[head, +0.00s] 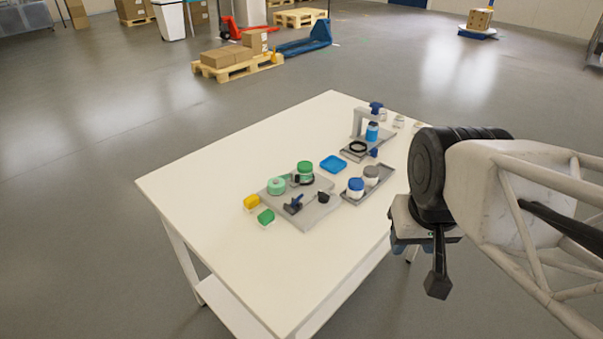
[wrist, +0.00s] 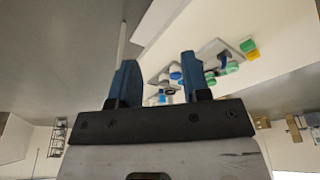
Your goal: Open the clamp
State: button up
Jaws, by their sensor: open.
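A small dark blue clamp-like part (head: 294,205) stands on a grey plate (head: 312,212) in the middle of the table. A second fixture, a grey bracket with a blue knob (head: 376,106), stands at the table's far right over a blue jar (head: 372,131). I cannot tell for sure which one is the clamp, or its lever's exact position. My gripper (wrist: 158,58) is open and empty, its two blue fingers apart. In the head view it hangs by the table's right edge, away from both fixtures, with its fingers (head: 398,246) mostly hidden.
A tray (head: 353,200) with two jars and a blue square dish (head: 334,163) are nearby. The table's left side is clear.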

jog(key=shift+a+f, duration=0.15)
jog(key=shift+f, duration=0.05)
jog(key=c, duration=0.5)
jog(key=shift+w+a+f+m, duration=0.1)
jog(key=shift+a+f+m, duration=0.1)
jog(key=shift+m, duration=0.1)
jog(key=shift+c, duration=1.1)
jog(key=shift+w+a+f+g+y, duration=0.1)
jog(key=shift+a+f+g+y, duration=0.2)
jog(key=shift+y, duration=0.1)
grip_shut()
jog(key=w+a+f+m+y, duration=0.8)
jog(key=f+m+y, duration=0.1)
jog(key=m, duration=0.3)
jog(key=w+d+f+m+t, duration=0.2)
jog(key=w+f+m+t, duration=0.1)
jog(key=m, duration=0.4)
jog(key=w+d+f+m+t, duration=0.2)
jog(key=w+f+m+t, duration=0.2)
jog(key=w+m, duration=0.3)
jog(key=shift+w+d+f+t+y, duration=0.15)
jog(key=shift+w+d+t+y, duration=0.2)
jog(key=shift+w+t, duration=0.4)
jog(key=shift+s, duration=0.1)
